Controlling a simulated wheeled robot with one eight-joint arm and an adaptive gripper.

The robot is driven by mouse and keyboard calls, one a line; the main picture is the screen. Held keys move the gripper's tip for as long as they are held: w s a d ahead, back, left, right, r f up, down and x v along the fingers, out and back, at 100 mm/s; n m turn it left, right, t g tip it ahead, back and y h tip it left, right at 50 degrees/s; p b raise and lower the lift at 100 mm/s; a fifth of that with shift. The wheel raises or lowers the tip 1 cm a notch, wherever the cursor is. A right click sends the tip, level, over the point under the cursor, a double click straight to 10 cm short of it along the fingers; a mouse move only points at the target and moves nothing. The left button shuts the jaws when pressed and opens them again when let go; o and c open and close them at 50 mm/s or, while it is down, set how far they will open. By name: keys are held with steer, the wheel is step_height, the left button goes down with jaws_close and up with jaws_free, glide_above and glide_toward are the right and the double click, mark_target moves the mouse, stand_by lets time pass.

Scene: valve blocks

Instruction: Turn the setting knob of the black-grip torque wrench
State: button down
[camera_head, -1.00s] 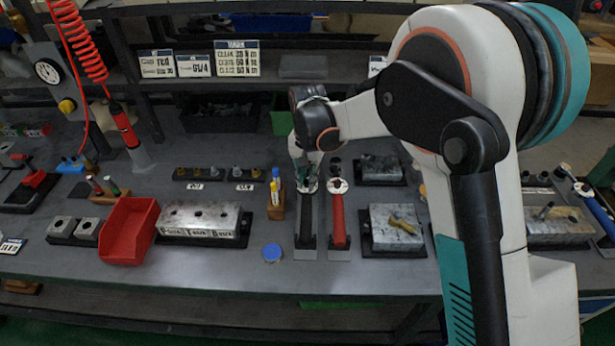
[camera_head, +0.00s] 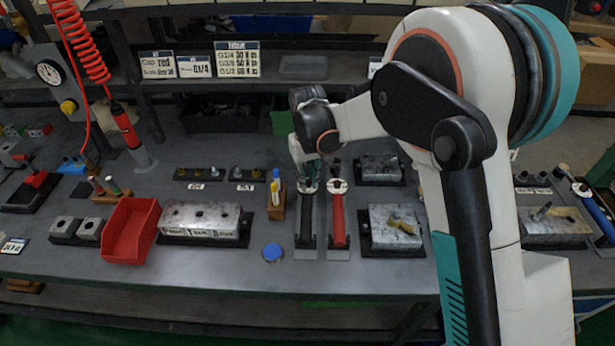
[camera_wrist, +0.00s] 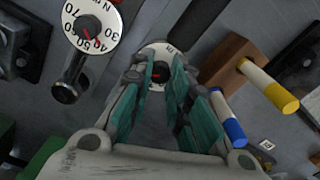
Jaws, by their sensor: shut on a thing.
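The black-grip torque wrench (camera_head: 306,228) lies on the bench with its handle towards the front edge and its white dial at the far end. My gripper (camera_head: 309,181) is above that dial. In the wrist view, my gripper's teal-padded fingers (camera_wrist: 159,76) are closed around the small dark setting knob (camera_wrist: 158,72), which has a red mark. The white dial (camera_wrist: 155,48) shows beyond the fingers, which hide most of its scale. The red-grip torque wrench (camera_head: 338,222) lies just to the right. Its numbered dial (camera_wrist: 92,30) is at the wrist view's upper left.
A wooden holder (camera_head: 276,208) with yellow and blue markers stands close on the left. Metal blocks (camera_head: 394,228) sit to the right, and a red bin (camera_head: 131,230) and long valve block (camera_head: 200,220) to the left.

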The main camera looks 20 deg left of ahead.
mark_target(308, 182)
steer(key=shift+n, duration=0.5)
steer(key=c, duration=1.5)
jaws_free()
steer(key=shift+o, duration=0.2)
steer(key=shift+r, duration=0.1)
step_height(308, 182, up, 12)
